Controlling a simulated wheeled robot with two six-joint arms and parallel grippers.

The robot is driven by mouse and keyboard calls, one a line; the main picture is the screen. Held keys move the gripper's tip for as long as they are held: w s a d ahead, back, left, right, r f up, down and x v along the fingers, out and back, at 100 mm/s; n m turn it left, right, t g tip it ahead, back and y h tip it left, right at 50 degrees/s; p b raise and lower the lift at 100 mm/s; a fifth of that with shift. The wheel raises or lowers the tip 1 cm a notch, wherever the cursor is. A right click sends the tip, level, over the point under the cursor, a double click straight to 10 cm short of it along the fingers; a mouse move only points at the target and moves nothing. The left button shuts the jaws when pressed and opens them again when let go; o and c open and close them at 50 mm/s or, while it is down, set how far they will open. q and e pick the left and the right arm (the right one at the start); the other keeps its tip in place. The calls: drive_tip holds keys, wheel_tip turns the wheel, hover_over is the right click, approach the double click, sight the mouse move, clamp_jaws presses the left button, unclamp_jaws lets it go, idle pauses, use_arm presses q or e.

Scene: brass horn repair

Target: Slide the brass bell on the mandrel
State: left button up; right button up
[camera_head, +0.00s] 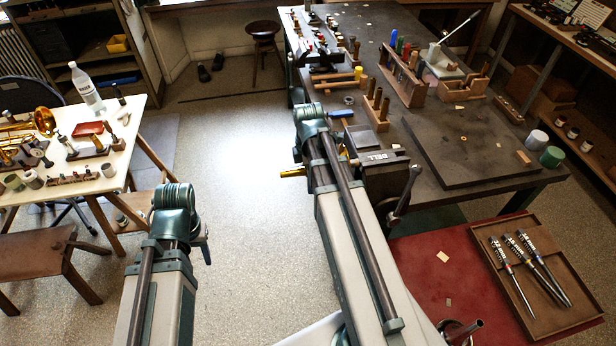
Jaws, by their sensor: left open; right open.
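A brass-coloured piece (293,171) juts out left of my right arm, near the vise (385,178) on the bench's front edge; my arm hides the rest, and I cannot tell whether it is the bell or another part. A flared metal piece with a narrow tube (462,330) is cut off at the bottom edge, by the red mat; I cannot tell if it is the bell. I cannot make out the mandrel for certain. My two arms reach forward from the bottom, the right one over the vise area.
The dark workbench (470,150) carries tool racks and wooden blocks. A wooden tray (550,305) with several screwdriver-like tools lies on the red mat (425,255). The left table (95,185) holds brass instrument parts and a bottle (86,88). Floor between the tables is clear.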

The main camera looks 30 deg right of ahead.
drive_tip(key=shift+r, duration=0.1)
wheel_tip(320, 180, up, 14)
drive_tip(key=p, duration=1.4)
drive_tip(key=shift+f, duration=0.2)
drive_tip(key=shift+a+m, duration=0.3)
drive_tip(key=s+a+m, duration=0.5)
drive_tip(key=a+m, duration=0.7)
drive_tip(key=m, duration=0.2)
drive_tip(key=s+a+f+n+b, duration=0.1)
drive_tip(key=a+f+b, duration=0.2)
drive_tip(key=f+b, duration=0.4)
drive_tip(key=s+a+f+n+b, duration=0.1)
drive_tip(key=s+a+f+b, duration=0.1)
drive_tip(key=a+f+b, duration=0.2)
drive_tip(key=s+a+f+n+h+b, duration=0.1)
drive_tip(key=a+f+b, duration=0.3)
drive_tip(key=f+b, duration=0.5)
drive_tip(key=shift+s+a+f+n+b, duration=0.15)
drive_tip(key=shift+s+f+n+b, duration=0.25)
drive_tip(key=shift+s, duration=0.3)
